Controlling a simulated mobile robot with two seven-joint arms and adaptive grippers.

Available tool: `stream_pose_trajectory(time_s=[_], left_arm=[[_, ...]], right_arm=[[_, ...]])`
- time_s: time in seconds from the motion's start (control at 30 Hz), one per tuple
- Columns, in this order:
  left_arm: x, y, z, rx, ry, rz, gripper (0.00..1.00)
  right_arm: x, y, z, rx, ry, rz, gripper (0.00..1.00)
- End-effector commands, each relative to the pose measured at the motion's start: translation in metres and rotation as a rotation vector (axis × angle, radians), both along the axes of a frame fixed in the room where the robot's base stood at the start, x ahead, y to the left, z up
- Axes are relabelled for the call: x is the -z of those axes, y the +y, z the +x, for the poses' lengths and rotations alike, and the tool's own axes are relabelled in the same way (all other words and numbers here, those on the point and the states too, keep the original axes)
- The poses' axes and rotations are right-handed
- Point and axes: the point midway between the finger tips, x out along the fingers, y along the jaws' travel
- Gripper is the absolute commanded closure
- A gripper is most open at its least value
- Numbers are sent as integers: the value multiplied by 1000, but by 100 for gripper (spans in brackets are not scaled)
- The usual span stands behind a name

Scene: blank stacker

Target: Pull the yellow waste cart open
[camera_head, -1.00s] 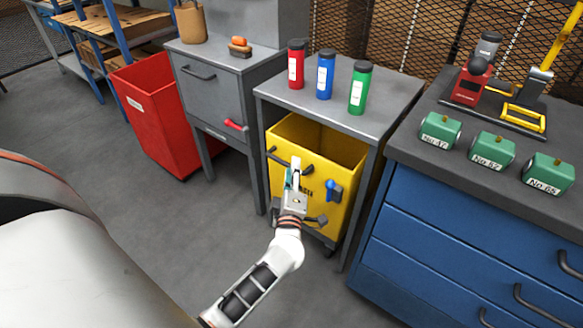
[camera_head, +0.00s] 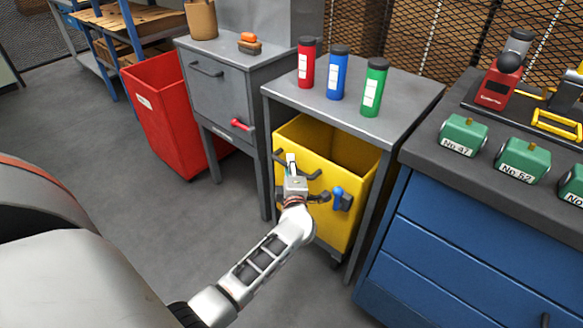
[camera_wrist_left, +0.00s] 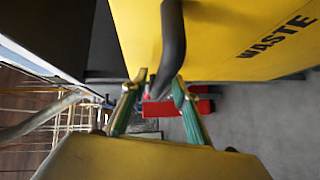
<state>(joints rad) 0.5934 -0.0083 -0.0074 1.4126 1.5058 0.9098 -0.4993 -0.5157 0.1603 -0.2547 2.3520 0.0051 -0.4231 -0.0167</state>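The yellow waste cart (camera_head: 320,212) stands under a grey table, its open top partly below the tabletop. Its black bar handle (camera_head: 312,175) is on the front face. The cart's "WASTE" face also shows in the left wrist view (camera_wrist_left: 225,45). My left gripper (camera_head: 291,163) is at the handle, in front of the cart. In the left wrist view its two fingers (camera_wrist_left: 157,90) are apart, with the dark handle bar (camera_wrist_left: 172,50) reaching between them, close to the right finger. Whether they touch it is unclear. My right gripper is not in view.
Red, blue and green bottles stand on the grey table (camera_head: 405,100) above the cart. A red bin (camera_head: 165,120) and a grey cabinet (camera_head: 215,90) are to the left. A blue drawer cabinet (camera_head: 450,240) is to the right. Floor (camera_head: 130,200) in front is clear.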

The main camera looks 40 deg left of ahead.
Motion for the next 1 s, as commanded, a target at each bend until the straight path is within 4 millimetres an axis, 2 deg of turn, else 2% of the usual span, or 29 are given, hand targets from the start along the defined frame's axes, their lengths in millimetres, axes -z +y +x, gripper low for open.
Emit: stream_pose_trajectory(time_s=[0.23,0.27,0.3,0.37,0.6,0.73,0.9,1.0], left_arm=[[-1,1,1,0,-2,1,71],[-1,1,1,0,-2,1,76],[-1,1,1,0,-2,1,87],[-1,1,1,0,-1,0,100],[-2,1,0,0,-1,0,100],[-4,1,-7,0,-4,-1,100],[-9,1,-31,-1,-6,0,100],[-11,2,-54,-1,-8,0,100]], right_arm=[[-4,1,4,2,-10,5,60],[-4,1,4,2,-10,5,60],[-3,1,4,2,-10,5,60],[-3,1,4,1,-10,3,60],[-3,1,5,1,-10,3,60],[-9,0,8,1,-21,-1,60],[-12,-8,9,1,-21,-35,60],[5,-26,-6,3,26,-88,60]])
